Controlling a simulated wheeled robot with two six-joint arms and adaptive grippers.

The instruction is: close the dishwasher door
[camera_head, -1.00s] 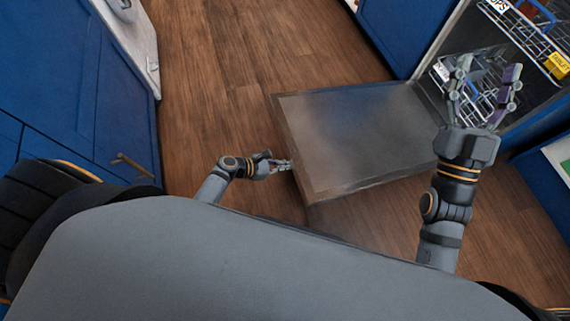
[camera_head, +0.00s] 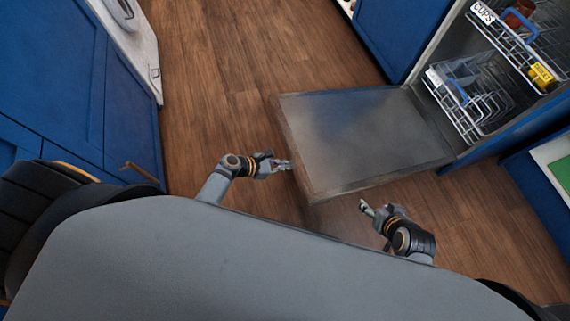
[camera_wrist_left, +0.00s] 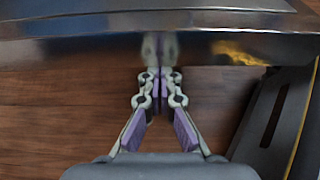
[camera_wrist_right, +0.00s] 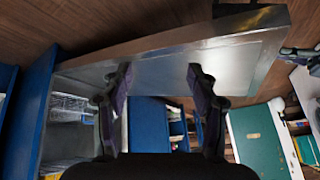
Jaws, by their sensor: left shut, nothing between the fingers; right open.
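The dishwasher door (camera_head: 365,138) is folded down, a grey metal panel lying low over the wood floor in the head view. My left gripper (camera_head: 288,164) is shut and empty at the door's left edge. In the left wrist view its fingertips (camera_wrist_left: 160,72) are at the door's metal edge (camera_wrist_left: 80,50); I cannot tell if they touch. My right gripper (camera_head: 364,206) is low, just in front of the door's near edge. In the right wrist view its fingers (camera_wrist_right: 158,75) are spread and empty, with the door (camera_wrist_right: 180,65) beyond them.
The dishwasher's lower rack (camera_head: 480,112) and upper rack (camera_head: 515,40) hold dishes inside the opening. Blue cabinets (camera_head: 395,30) flank the dishwasher. Another blue cabinet (camera_head: 75,85) stands at the left. The wood floor (camera_head: 240,60) between is clear.

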